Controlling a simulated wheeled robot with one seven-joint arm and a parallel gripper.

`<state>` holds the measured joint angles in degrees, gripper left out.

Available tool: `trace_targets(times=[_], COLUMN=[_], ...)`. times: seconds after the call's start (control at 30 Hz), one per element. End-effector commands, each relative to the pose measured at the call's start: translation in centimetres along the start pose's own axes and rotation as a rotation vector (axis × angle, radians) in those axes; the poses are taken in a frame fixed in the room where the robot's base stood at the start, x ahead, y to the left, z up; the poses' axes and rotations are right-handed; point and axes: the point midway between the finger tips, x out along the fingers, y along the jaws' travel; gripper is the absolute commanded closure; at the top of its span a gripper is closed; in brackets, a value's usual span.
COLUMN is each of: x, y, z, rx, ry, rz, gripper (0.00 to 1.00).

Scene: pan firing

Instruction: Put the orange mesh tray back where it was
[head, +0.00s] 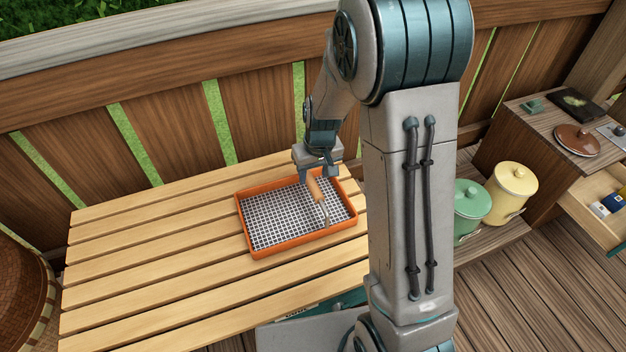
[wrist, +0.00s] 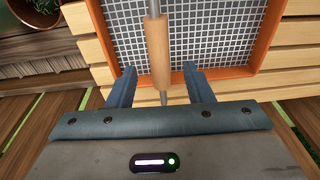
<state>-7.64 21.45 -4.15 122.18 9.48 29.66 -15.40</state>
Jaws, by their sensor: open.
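The orange mesh tray (head: 262,247) lies flat on the slatted wooden table, with a grey-white mesh floor inside an orange rim. It also shows in the wrist view (wrist: 235,73). A tool with a wooden handle (head: 315,189) and a metal shaft lies over the mesh; its handle (wrist: 157,55) shows in the wrist view. My gripper (head: 319,177) is over the far right part of the tray. In the wrist view its two fingers (wrist: 158,75) are apart, one on each side of the handle, with gaps between. I cannot tell how high the fingertips are above the tray.
The slatted table (head: 130,265) is clear to the left of the tray. A wooden fence (head: 180,120) runs behind it. A green canister (head: 470,205) and a yellow canister (head: 512,190) stand right of my arm, near a cabinet with an open drawer (head: 590,205).

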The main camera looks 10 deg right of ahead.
Motion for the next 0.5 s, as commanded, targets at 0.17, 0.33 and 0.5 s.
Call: trace_targets(times=[0.17, 0.33, 0.5], x=[-3.8, -5.8, -7.4], y=[0.0, 0.0, 0.1], z=[-0.1, 0.0, 0.8], rx=[0.001, 0.000, 0.010], ry=[0.003, 0.001, 0.005], rz=[0.001, 0.001, 0.000], gripper=[0.53, 0.53, 0.53])
